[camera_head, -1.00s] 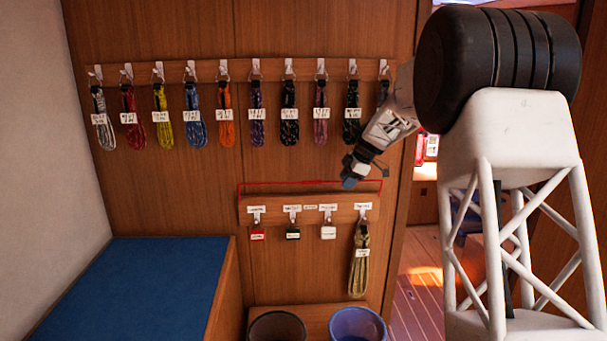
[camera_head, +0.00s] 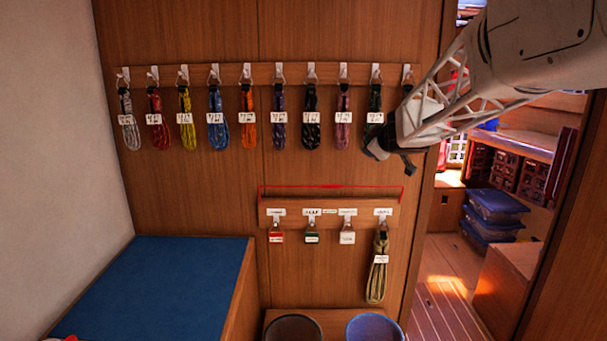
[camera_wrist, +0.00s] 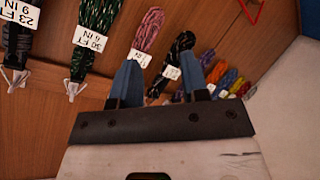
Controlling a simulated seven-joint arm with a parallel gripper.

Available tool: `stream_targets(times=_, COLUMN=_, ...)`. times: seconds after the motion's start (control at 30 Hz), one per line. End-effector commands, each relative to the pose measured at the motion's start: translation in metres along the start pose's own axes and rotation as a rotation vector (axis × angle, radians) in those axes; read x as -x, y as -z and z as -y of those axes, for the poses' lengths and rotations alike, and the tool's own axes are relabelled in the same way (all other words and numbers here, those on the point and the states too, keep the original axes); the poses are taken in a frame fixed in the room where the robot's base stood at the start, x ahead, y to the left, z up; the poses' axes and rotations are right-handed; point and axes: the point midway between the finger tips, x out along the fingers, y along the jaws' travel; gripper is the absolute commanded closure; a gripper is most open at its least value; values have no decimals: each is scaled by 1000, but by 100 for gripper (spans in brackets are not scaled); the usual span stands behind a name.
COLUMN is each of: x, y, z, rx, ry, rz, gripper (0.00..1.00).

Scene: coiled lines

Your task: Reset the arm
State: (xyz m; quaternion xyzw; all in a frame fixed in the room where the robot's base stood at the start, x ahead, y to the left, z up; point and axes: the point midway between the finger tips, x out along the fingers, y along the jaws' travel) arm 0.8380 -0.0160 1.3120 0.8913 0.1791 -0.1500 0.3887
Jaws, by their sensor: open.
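My gripper (camera_head: 377,151) is at the right end of the upper row of coiled lines, in front of the board and close to the dark green coil (camera_head: 375,100). In the wrist view my gripper (camera_wrist: 159,58) has its two blue fingers apart, with nothing held between them. Beyond the fingers hang a pink coil (camera_wrist: 149,30) and a black coil (camera_wrist: 181,45) with white length tags. My arm comes in from the upper right and partly covers the last coil in the row.
A lower rail (camera_head: 335,211) holds small coloured tags and one tan coil (camera_head: 377,272). Two bins, one dark (camera_head: 293,327) and one blue (camera_head: 374,327), stand below. A blue-topped bench (camera_head: 160,280) is at left. A doorway opens at right.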

Motion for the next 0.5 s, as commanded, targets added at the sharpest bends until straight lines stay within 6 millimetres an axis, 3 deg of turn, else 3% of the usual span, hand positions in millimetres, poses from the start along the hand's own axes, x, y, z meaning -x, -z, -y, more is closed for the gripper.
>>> stream_targets(times=0.27, x=73, y=-20, z=10, rx=-154, ry=-167, rz=128, gripper=59)
stream_targets(times=0.5, x=136, y=-51, z=38, rx=-297, ry=-247, rz=278, gripper=59)
